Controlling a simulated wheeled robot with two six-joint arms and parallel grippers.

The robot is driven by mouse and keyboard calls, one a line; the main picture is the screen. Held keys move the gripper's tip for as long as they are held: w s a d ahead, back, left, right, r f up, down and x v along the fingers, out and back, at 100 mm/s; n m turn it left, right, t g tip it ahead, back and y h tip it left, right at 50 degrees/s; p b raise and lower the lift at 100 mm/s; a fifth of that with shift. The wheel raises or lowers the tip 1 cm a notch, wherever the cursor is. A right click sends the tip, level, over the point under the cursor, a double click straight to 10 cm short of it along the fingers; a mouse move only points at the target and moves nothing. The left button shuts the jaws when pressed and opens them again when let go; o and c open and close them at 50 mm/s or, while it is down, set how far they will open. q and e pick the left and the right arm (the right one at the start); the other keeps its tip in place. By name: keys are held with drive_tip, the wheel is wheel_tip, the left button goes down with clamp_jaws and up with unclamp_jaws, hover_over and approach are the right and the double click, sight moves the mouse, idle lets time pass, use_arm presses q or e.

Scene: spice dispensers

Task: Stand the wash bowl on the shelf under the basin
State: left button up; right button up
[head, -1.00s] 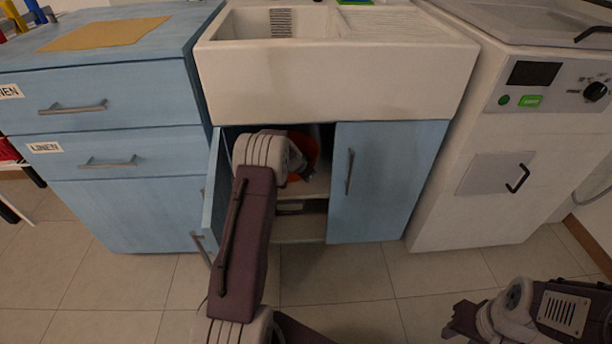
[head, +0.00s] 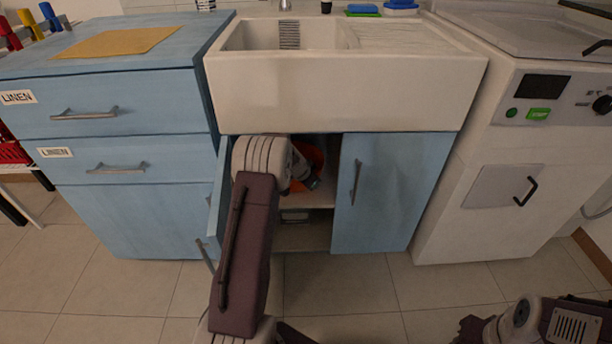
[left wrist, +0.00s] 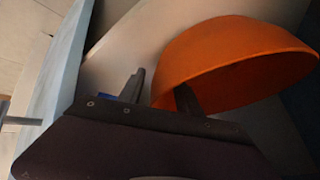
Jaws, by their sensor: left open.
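The orange wash bowl (head: 309,163) is inside the open cabinet under the white basin (head: 340,98), partly hidden by my left arm. In the left wrist view the bowl (left wrist: 235,55) looks tilted. My left gripper (head: 313,183) reaches into the cabinet and is open at the bowl. In the left wrist view one finger overlaps the bowl's near side and the other is left of it; I cannot tell whether the wall is between them. The shelf (head: 319,198) shows below the bowl; I cannot tell whether they touch. My right gripper (head: 471,330) is at the lower right, its jaws unclear.
The left cabinet door (head: 217,205) stands open beside my left arm. The right door (head: 392,190) is shut. Blue linen drawers (head: 110,110) stand to the left and a white appliance (head: 500,150) to the right. The floor in front is clear.

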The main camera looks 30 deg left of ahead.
use_arm(q)
drive_tip(key=v, duration=0.8)
drive_tip(key=shift+s+r+p, duration=0.25)
drive_tip(key=shift+r+p, duration=0.1)
drive_tip(key=shift+p, duration=0.1)
drive_tip(key=shift+d, duration=0.15)
drive_tip(key=s+d+f+n+g+h, duration=0.15)
drive_tip(key=s+d+g, duration=0.25)
drive_tip(key=s+d, duration=1.25)
drive_tip(key=s+d+n+g, duration=0.1)
drive_tip(key=s+n+g, duration=0.1)
drive_tip(key=s, duration=0.8)
drive_tip(key=shift+s+d+f+n, duration=0.25)
drive_tip(key=shift+s+f+n, duration=0.15)
drive_tip(key=shift+f, duration=0.1)
